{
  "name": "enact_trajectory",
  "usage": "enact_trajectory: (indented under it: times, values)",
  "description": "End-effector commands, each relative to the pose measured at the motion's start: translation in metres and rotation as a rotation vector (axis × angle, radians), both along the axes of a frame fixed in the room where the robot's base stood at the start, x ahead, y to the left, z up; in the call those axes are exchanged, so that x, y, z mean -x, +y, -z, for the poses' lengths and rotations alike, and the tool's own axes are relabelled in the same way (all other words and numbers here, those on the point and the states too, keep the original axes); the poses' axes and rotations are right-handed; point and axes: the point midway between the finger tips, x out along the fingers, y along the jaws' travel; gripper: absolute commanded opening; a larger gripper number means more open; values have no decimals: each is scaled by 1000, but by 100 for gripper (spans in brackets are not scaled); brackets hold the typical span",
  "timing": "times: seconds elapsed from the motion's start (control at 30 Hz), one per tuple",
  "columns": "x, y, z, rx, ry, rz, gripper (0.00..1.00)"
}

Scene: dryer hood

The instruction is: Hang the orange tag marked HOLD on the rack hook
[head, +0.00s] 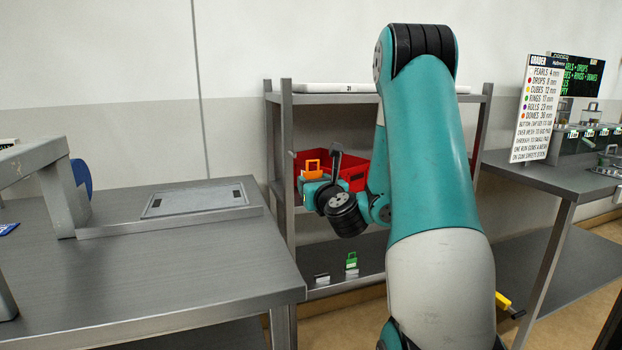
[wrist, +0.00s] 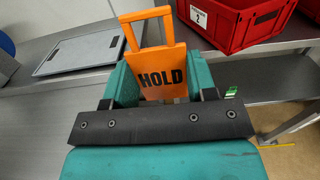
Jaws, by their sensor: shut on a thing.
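The orange tag (wrist: 158,62), with HOLD in black letters and a loop handle at its top, stands upright between the teal fingers of my gripper (wrist: 162,88) in the wrist view. My gripper is shut on its lower part. In the head view the tag (head: 311,169) shows small and orange above my gripper (head: 316,187), in front of the left part of the steel rack (head: 287,165). The tag's lower edge is hidden by the gripper. I cannot make out the rack hook in either view.
A red bin (head: 353,168) sits on the rack's middle shelf, close behind my gripper. A steel table (head: 150,255) with a flat grey panel (head: 195,199) is at left.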

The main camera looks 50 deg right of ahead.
Motion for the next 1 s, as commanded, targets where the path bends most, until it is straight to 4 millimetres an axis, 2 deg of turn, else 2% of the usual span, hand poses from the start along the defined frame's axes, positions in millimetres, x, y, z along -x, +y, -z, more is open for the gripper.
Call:
enact_trajectory:
  times: [0.53,1.0]
  values:
    - [-48,-26,-4,-1,-1,-5,30]
    - [-59,-33,0,0,-1,-4,30]
